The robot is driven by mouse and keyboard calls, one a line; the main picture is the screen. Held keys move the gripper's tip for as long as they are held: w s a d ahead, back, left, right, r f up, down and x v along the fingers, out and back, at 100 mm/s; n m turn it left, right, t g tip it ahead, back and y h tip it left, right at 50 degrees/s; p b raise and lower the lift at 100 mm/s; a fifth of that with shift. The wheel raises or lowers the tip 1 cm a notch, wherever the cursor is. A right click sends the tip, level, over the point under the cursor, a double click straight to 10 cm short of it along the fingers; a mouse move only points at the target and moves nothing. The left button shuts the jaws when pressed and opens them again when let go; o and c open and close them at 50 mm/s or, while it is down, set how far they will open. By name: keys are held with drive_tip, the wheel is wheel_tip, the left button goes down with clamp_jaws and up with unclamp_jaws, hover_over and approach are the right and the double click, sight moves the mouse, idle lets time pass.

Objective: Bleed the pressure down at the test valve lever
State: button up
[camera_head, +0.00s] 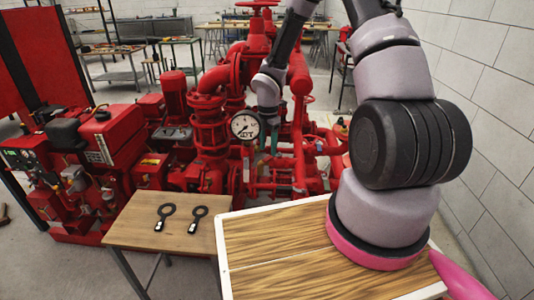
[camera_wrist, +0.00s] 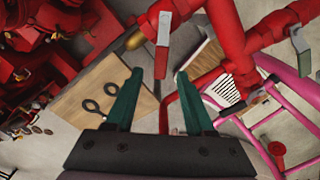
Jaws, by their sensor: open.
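My gripper (camera_wrist: 160,77) is open, its two green fingers apart and nothing between the pads. In the wrist view a lever (camera_wrist: 163,46), grey at one end and red at the other, shows just beyond the fingertips, in line with the gap; I cannot tell whether it touches them. A brass valve body (camera_wrist: 135,39) sits beside it on the red pipework. A second lever (camera_wrist: 299,42) shows at the upper right; no label tells which is the test valve lever. In the head view my gripper (camera_head: 268,140) is beside the pressure gauge (camera_head: 245,126), and the levers cannot be made out.
Red pump pipes (camera_head: 212,125) crowd around my gripper. A red engine unit (camera_head: 90,150) stands at the left. A small wooden table (camera_head: 138,222) holds two black ring-ended tools (camera_head: 165,216). A block wall (camera_head: 493,130) bounds the right side.

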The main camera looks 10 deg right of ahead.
drive_tip(key=shift+f, duration=1.45)
clamp_jaws()
idle(0.4)
